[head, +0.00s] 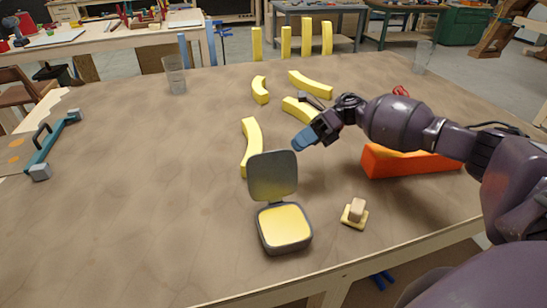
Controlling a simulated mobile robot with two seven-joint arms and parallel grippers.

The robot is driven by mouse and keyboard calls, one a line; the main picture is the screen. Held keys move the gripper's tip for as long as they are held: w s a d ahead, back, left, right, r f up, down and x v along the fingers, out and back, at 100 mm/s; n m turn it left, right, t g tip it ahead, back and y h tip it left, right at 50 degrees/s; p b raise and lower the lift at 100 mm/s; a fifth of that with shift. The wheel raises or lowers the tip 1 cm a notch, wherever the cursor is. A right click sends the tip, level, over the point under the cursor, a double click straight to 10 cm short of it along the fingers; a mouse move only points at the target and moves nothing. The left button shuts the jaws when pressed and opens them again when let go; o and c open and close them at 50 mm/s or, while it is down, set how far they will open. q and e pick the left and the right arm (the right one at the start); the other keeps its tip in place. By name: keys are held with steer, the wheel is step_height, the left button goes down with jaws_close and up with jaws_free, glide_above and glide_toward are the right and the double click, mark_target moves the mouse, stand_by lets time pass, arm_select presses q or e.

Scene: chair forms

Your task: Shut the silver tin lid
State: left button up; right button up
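The silver tin stands near the front middle of the table. Its lid (272,175) is raised, standing nearly upright at the back of the tin base (285,228), which has a yellow filling or inside. My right gripper (306,119) is above and to the right of the lid, apart from it. Its blue-tipped finger and dark finger look spread, with nothing held between them. My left gripper is out of view.
Curved yellow pieces (251,143) lie behind the tin. A small wooden-handled block (355,213) lies to its right, and an orange piece (410,162) lies under my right arm. A clear glass (175,75) stands at the back left.

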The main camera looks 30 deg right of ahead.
mark_target(274, 159)
steer(key=p+x, duration=0.1)
steer(key=x, duration=0.7)
steer(key=shift+a+f, duration=0.1)
jaws_close()
